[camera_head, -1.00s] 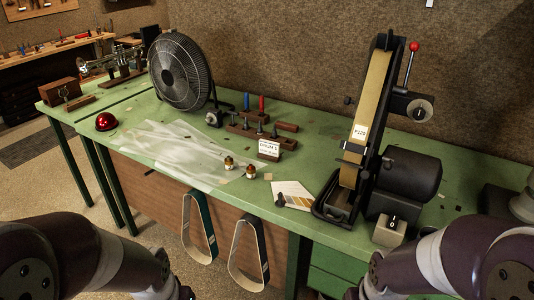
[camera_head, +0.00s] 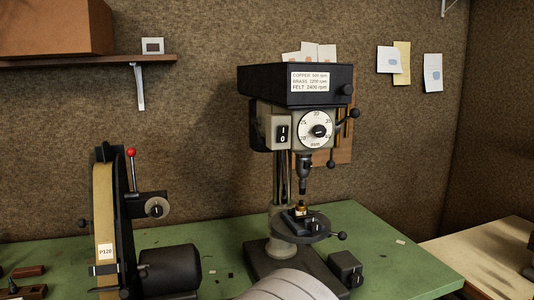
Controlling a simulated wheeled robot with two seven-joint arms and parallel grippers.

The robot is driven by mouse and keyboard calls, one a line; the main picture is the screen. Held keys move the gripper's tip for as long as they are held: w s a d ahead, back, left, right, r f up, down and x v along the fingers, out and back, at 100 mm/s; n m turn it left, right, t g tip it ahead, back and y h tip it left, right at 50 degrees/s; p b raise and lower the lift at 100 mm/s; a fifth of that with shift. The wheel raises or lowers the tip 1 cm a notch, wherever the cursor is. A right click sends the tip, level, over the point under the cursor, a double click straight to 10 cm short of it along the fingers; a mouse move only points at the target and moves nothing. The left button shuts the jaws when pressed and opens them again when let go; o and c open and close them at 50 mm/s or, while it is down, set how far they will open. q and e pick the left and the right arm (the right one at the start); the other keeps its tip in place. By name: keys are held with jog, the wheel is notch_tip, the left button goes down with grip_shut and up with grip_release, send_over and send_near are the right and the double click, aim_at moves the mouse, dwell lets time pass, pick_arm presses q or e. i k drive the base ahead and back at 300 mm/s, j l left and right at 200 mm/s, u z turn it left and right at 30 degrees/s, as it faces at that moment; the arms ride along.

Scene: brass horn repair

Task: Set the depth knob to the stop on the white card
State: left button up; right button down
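The depth knob (camera_head: 319,131) is a black knob in the middle of a round white dial (camera_head: 317,142) marked in mm, on the front of the drill press (camera_head: 295,85). A 30 shows at the top of the dial, but I cannot tell exactly where the knob points. Several white cards show: some on top of the press head (camera_head: 310,52), others on the wall (camera_head: 433,73). Their writing is too small to read. Neither of my grippers is in view.
A switch (camera_head: 282,132) sits left of the dial, and a lever with black ball ends (camera_head: 355,114) is at its right. A small brass part (camera_head: 301,208) stands under the chuck. A belt sander (camera_head: 105,230) stands to the left on the green bench (camera_head: 220,236).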

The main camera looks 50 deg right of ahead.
aim_at(319, 131)
jog(key=z, duration=1.95)
